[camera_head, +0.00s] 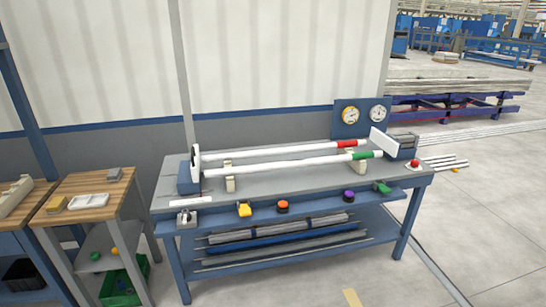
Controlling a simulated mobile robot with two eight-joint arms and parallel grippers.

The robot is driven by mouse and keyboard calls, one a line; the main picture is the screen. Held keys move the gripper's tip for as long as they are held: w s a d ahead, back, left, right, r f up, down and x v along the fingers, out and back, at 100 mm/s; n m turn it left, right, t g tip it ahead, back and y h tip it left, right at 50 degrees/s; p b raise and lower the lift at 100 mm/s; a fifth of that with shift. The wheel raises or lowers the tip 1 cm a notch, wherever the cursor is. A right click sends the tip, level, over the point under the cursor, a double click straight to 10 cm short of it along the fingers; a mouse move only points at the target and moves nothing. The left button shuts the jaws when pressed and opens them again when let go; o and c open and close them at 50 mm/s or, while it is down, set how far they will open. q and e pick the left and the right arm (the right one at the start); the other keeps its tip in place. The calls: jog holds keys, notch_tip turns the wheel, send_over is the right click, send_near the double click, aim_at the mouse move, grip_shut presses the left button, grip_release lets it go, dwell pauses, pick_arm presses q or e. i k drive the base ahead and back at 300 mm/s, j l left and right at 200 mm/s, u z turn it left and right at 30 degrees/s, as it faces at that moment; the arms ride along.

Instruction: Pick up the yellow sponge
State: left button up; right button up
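No thing here is clearly a sponge. A pale block with a yellowish rim (88,201) lies on the small wooden-topped table (105,184) at the left, and it may be the yellow sponge. Beside it on the left is a small grey and yellow item (56,204). A bright yellow object (244,209) sits at the front edge of the metal workbench (280,182); its kind is too small to tell. Neither of my grippers is in view.
Two white pipes, one with a red band (347,144) and one with a green band (367,155), lie across the workbench. Orange, purple and green items line its front edge. A green crate (122,291) stands under the wooden table.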

aim_at(57, 205)
jog(key=u, duration=1.65)
jog(key=z, duration=1.35)
jog(key=i+u, duration=0.1)
jog(key=u, duration=1.25)
jog(key=i+j+z, duration=0.15)
jog(key=i, duration=0.3)
jog(key=i+j+z, duration=0.15)
jog(key=i, duration=0.25)
